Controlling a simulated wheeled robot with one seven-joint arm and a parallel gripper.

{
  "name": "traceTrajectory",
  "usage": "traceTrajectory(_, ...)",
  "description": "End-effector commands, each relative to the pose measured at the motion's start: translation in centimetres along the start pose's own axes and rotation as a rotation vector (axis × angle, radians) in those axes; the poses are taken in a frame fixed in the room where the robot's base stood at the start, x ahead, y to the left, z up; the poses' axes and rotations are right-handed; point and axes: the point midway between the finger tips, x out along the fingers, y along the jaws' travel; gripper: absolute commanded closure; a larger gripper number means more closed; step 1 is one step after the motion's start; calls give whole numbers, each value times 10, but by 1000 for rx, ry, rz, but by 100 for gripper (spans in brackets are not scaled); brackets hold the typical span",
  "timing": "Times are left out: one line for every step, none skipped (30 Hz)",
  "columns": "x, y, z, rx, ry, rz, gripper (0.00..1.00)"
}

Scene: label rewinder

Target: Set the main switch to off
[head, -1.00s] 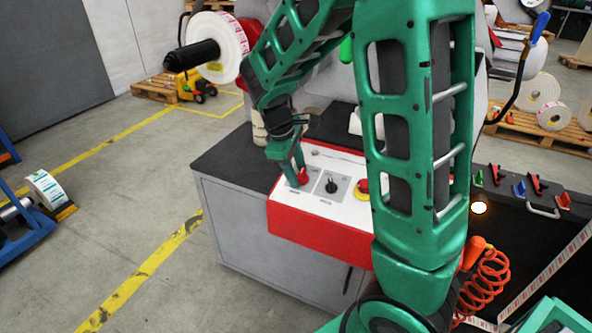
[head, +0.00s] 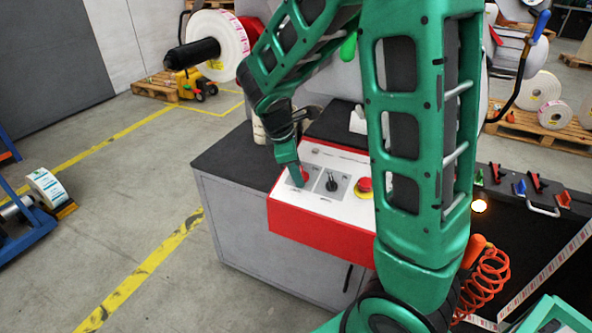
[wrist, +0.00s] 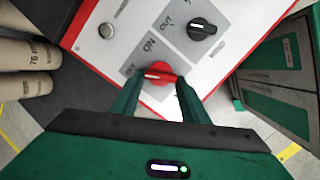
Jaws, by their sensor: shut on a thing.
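The main switch (wrist: 158,72) is a red rotary knob on the white panel top of the red-sided control box. Its white mark in the wrist view lies toward the left, on the side of the OFF lettering; ON is printed above it. My gripper (wrist: 156,84) is shut on the knob, one finger on each side. In the head view my gripper (head: 298,178) comes down on the panel's left end, and the switch (head: 305,174) shows only partly behind the fingers.
A black selector knob (head: 331,184) sits just right of the switch, and a red emergency stop button (head: 364,186) on yellow is further right. The control box (head: 318,228) stands on a grey cabinet (head: 232,228). Cardboard cores (wrist: 28,55) show left in the wrist view.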

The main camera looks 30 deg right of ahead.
Motion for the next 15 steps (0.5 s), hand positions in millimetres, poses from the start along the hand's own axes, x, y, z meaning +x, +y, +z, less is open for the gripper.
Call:
traceTrajectory(-2, 7, 3, 12, -1, 15, 82)
traceTrajectory(-2, 7, 3, 12, -1, 15, 82)
traceTrajectory(-2, 7, 3, 13, -1, 15, 82)
traceTrajectory(-2, 7, 3, 13, -1, 15, 82)
traceTrajectory(-2, 7, 3, 13, -1, 15, 82)
traceTrajectory(-2, 7, 3, 13, -1, 15, 82)
traceTrajectory(-2, 7, 3, 13, -1, 15, 82)
traceTrajectory(-2, 7, 3, 13, -1, 16, 52)
traceTrajectory(-2, 7, 3, 13, -1, 15, 43)
traceTrajectory(-2, 7, 3, 13, -1, 14, 41)
traceTrajectory(-2, 6, 3, 12, -1, 13, 41)
traceTrajectory(-1, 6, 2, 10, -1, 12, 41)
traceTrajectory(-1, 5, 2, 9, -1, 11, 41)
traceTrajectory(-1, 5, 2, 9, -1, 10, 41)
traceTrajectory(-1, 4, 2, 8, -1, 9, 41)
